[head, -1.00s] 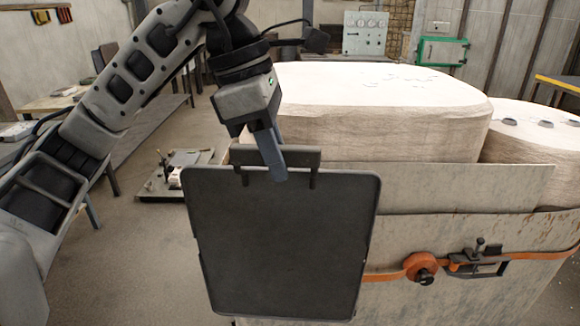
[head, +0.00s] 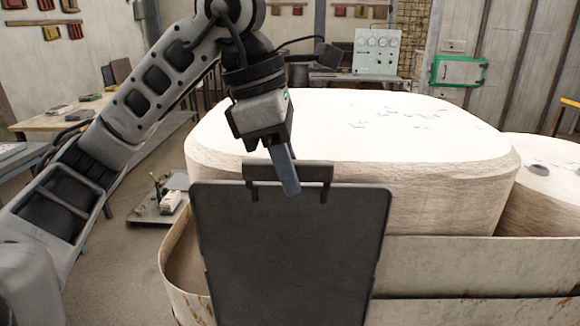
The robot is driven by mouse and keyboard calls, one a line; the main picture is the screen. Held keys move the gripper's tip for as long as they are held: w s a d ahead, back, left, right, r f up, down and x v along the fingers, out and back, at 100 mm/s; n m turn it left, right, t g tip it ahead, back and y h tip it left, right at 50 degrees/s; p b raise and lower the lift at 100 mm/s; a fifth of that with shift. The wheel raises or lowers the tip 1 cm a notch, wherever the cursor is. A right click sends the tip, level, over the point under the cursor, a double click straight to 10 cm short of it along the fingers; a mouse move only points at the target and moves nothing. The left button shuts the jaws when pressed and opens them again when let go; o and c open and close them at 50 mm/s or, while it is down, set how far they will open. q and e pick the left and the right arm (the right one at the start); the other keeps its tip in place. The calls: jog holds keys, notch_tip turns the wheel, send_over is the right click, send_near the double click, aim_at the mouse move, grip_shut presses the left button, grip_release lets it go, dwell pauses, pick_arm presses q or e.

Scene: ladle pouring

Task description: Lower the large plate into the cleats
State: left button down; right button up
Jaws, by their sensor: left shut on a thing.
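The large plate (head: 290,252) is a flat dark grey panel with rounded top corners, roughly upright at the lower middle of the head view. A handle bar (head: 316,172) stands on its top edge. My left gripper (head: 284,176) comes down from above and is shut on this handle, with one blue-grey finger over its front. The plate hangs in front of a pale metal wall around a large white block. Its lower edge is out of the picture. I cannot make out the cleats; the plate may cover them. My right gripper is not in view.
The large white block (head: 350,125) stands close behind the plate, with a smaller one (head: 545,175) to its right. The pale metal wall (head: 480,263) runs around them. A low cart (head: 158,207) stands on the floor at left. Open floor (head: 125,270) shows left of the wall.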

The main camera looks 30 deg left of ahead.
pick_arm(q)
jog(key=shift+w, duration=0.35)
jog(key=shift+s+f+b, duration=0.15)
jog(key=shift+f+b, duration=0.5)
jog(key=shift+b, duration=0.05)
jog(key=shift+f, duration=0.35)
jog(key=shift+f+b, duration=0.25)
jog(key=shift+b, duration=0.1)
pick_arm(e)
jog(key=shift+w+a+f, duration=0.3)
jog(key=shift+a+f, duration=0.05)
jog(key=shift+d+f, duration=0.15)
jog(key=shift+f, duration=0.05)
pick_arm(q)
jog(key=shift+f, duration=0.1)
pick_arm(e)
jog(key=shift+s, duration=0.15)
